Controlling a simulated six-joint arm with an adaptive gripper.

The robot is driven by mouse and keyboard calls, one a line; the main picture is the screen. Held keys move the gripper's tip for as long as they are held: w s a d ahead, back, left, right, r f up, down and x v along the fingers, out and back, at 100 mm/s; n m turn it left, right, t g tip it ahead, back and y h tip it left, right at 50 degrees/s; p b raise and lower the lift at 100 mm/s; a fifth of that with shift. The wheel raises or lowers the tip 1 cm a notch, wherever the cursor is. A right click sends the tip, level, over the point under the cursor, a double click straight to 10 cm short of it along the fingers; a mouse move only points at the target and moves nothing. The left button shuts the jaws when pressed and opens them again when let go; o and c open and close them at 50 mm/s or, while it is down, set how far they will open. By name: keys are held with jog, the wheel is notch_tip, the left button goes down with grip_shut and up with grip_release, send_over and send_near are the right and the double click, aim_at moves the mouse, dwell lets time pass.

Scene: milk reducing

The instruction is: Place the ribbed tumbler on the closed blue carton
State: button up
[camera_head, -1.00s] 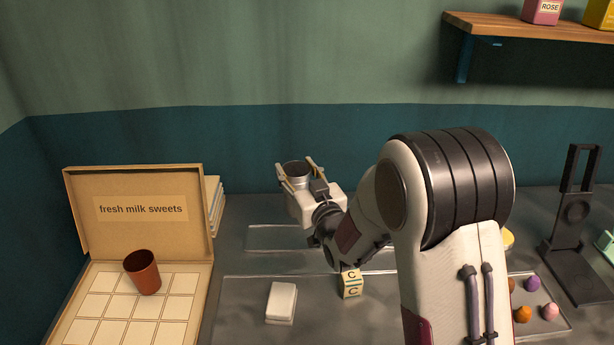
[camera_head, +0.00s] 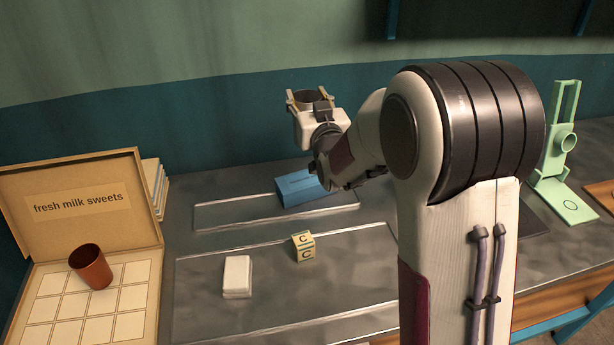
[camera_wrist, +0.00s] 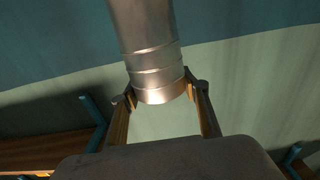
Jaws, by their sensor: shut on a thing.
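My gripper (camera_head: 306,103) is shut on the ribbed tumbler (camera_wrist: 150,50), a shiny metal cup with raised bands. In the wrist view both fingers press against its sides near one end. In the head view only the dark open rim of the tumbler (camera_head: 308,97) shows between the fingers, held up in the air. The blue carton (camera_head: 298,188) lies flat on the tray at the back of the counter, below and behind my wrist. Its right part is hidden by my arm, and its visible top looks closed.
An open box of sweets (camera_head: 78,205) stands at the left with a brown cup (camera_head: 91,266) in it. A white stack (camera_head: 237,277) and a lettered block (camera_head: 303,246) sit on the front tray. A green stand (camera_head: 563,150) is at the right.

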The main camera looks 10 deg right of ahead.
jog(key=shift+f, duration=0.25)
jog(key=shift+f, duration=3.1)
jog(key=shift+f, duration=2.35)
jog(key=o, duration=1.5)
jog(key=shift+c, duration=0.2)
